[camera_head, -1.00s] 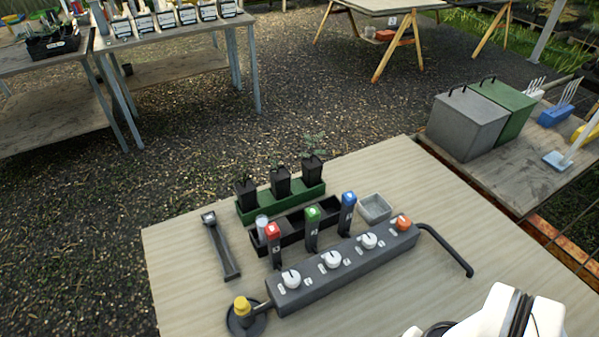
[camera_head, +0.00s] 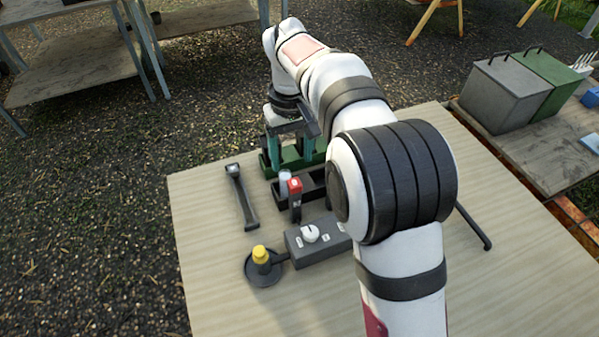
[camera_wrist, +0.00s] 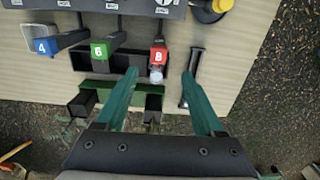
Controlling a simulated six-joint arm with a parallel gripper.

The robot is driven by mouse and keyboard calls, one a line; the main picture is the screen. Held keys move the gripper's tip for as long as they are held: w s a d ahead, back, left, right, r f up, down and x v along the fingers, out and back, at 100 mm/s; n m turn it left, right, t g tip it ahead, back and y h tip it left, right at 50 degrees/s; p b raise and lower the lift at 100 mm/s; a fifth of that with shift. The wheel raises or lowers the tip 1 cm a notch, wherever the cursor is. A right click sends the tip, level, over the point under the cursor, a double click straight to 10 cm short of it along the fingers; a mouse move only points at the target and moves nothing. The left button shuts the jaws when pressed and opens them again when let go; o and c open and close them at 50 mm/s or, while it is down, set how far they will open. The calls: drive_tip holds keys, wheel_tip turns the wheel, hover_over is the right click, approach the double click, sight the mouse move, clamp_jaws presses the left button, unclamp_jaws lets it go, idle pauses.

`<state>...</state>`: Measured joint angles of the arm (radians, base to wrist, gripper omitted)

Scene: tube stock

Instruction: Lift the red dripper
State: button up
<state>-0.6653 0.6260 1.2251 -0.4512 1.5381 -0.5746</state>
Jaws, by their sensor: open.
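The red dripper (camera_head: 295,200), a dark stake with a red cap, stands at the left end of the black rack (camera_head: 313,186). In the wrist view the red dripper (camera_wrist: 159,56) has an 8 on its cap. My gripper (camera_head: 291,163) is over the back of the table, behind the red dripper. Its teal fingers are open and empty. In the wrist view the red cap lies just beyond and between the fingertips of my gripper (camera_wrist: 160,73), apart from them. Contact with the dripper is not visible.
A clear vial (camera_wrist: 156,75) stands close to the red dripper.

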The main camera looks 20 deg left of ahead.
sight(294, 182)
drive_tip(key=f, duration=0.8)
drive_tip(key=shift+d+f, duration=0.2)
drive_tip(key=shift+f, duration=0.2)
clamp_jaws()
